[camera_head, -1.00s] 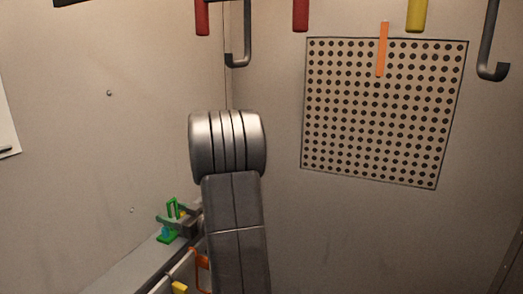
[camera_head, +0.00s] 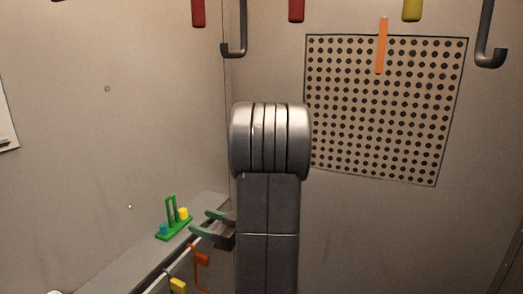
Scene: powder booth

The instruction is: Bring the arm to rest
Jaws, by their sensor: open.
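My gripper (camera_head: 199,222) shows at the lower middle of the head view, with its two fingers sticking out to the left from behind my arm. The fingers are apart and nothing is between them. My arm (camera_head: 268,190) stands upright near the middle of the view, and its rounded metal joint is at the top. The arm hides the rest of the gripper's body. The fingers are just right of a small green stand (camera_head: 172,226) on a grey ledge, and a gap shows between them.
The green stand holds a blue piece and a yellow piece (camera_head: 184,213). An orange hook (camera_head: 200,266) and a yellow item (camera_head: 178,286) hang along the ledge (camera_head: 130,262). A perforated panel (camera_head: 420,110) is on the back wall.

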